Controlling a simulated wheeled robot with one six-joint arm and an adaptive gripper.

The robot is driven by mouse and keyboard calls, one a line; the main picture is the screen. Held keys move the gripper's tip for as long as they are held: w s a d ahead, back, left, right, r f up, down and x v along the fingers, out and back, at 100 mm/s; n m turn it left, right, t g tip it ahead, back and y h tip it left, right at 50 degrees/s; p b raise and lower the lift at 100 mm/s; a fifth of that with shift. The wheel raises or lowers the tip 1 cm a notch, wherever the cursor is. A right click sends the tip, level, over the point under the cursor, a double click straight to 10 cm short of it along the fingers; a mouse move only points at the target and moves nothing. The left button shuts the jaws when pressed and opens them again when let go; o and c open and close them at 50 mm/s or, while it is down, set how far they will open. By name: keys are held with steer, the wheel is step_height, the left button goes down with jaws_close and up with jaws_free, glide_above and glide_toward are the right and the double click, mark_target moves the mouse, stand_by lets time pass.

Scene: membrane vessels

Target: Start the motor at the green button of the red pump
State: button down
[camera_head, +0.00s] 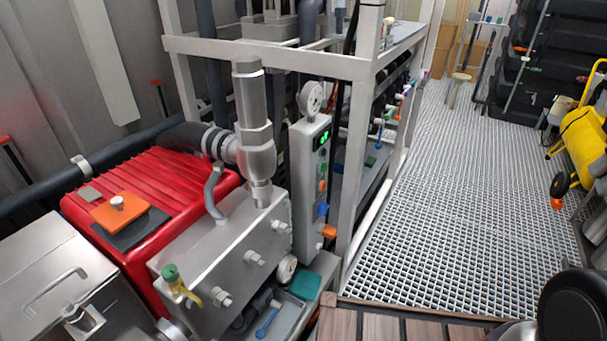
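The red pump (150,190) stands at the left, with a ribbed red housing and a grey metal block (225,245) at its front. A tall narrow grey control box (303,200) stands behind the block. It carries a lit green display (321,138) and a column of small coloured controls. A small green control (323,169) sits below the display, above an orange one (322,186) and a blue one (322,209). Whether the green control is pressed cannot be told. My gripper is not in view; a dark rounded part at the lower right may belong to my arm.
A white frame (265,55) with pipes rises behind the pump. A silver vertical fitting (252,125) stands left of the control box. Grated floor (455,210) lies open to the right. A yellow wheeled machine (583,140) stands at the right edge. Wooden slats (345,325) lie in front.

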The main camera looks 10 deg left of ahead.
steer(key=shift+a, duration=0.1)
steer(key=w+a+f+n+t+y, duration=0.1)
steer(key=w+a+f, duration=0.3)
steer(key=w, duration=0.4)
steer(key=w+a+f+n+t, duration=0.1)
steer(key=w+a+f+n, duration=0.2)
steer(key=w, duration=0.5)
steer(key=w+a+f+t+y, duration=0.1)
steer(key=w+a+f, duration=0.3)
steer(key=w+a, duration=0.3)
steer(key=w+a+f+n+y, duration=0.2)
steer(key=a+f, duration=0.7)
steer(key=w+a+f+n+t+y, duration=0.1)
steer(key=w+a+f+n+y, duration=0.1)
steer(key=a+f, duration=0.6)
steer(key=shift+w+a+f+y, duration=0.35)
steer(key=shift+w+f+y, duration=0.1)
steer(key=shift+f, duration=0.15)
